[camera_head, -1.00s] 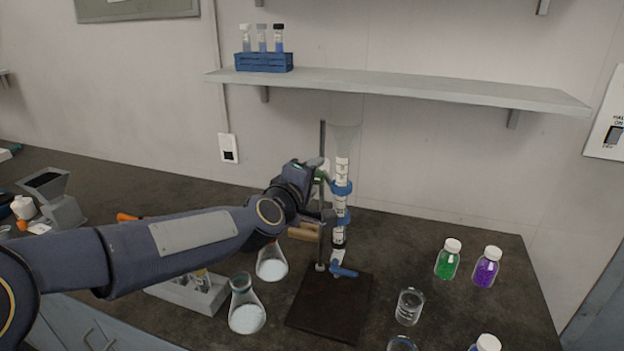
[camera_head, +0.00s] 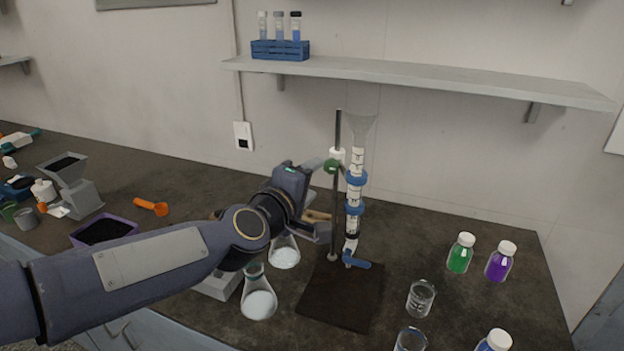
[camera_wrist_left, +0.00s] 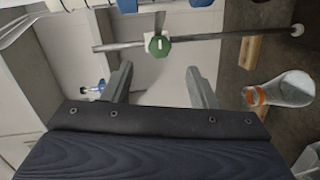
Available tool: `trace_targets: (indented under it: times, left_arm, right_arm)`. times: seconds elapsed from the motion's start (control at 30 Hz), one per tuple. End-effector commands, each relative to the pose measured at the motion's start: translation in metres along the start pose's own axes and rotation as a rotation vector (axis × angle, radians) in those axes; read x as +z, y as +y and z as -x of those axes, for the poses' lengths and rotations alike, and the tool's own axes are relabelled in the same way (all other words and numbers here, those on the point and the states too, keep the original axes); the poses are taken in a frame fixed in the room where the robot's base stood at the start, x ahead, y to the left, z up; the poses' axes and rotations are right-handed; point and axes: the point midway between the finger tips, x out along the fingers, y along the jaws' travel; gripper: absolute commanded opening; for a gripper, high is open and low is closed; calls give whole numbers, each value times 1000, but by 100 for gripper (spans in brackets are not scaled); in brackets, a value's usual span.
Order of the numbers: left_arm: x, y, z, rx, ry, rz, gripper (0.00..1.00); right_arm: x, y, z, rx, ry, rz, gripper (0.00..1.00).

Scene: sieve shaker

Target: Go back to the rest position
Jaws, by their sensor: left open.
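My left arm reaches in from the left in the head view. My left gripper (camera_head: 322,200) is open and empty, just left of the burette stand's rod (camera_head: 337,185). In the left wrist view the left gripper (camera_wrist_left: 160,85) has its fingers apart, with the rod and its green clamp knob (camera_wrist_left: 159,46) beyond them. The burette (camera_head: 355,200) stands upright in blue clamps with a funnel (camera_head: 361,126) on top. The stand's dark base (camera_head: 345,297) rests on the bench. My right gripper is out of view.
Two flasks with white powder (camera_head: 259,302) (camera_head: 285,254) stand below my left arm. Green (camera_head: 461,254) and purple (camera_head: 499,263) jars and a beaker (camera_head: 420,299) are at the right. A wall shelf (camera_head: 420,79) holds a blue tube rack (camera_head: 281,50). An orange scoop (camera_head: 151,207) and black-filled tray (camera_head: 104,231) lie left.

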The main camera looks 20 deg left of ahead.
Motion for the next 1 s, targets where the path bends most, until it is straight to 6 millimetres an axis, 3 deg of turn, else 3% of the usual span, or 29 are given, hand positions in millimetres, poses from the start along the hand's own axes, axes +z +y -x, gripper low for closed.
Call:
trace_targets:
  times: [0.23,0.37,0.47,0.7,0.8,0.9,1.0]
  left_arm:
    - [0,0,1,-1,-3,-6,53]
    - [6,-12,20,-35,-69,-103,53]
    - [18,-40,56,-109,-192,-281,53]
    - [43,-150,169,-377,-546,-710,53]
    - [48,-184,204,-464,-653,-803,53]
    - [50,-204,226,-519,-722,-855,53]
    - [51,-212,236,-544,-755,-876,53]
  right_arm:
    - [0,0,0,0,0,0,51]
    - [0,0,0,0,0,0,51]
    - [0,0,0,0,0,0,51]
    - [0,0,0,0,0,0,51]
    - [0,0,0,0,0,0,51]
    - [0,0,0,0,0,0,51]
    - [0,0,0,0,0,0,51]
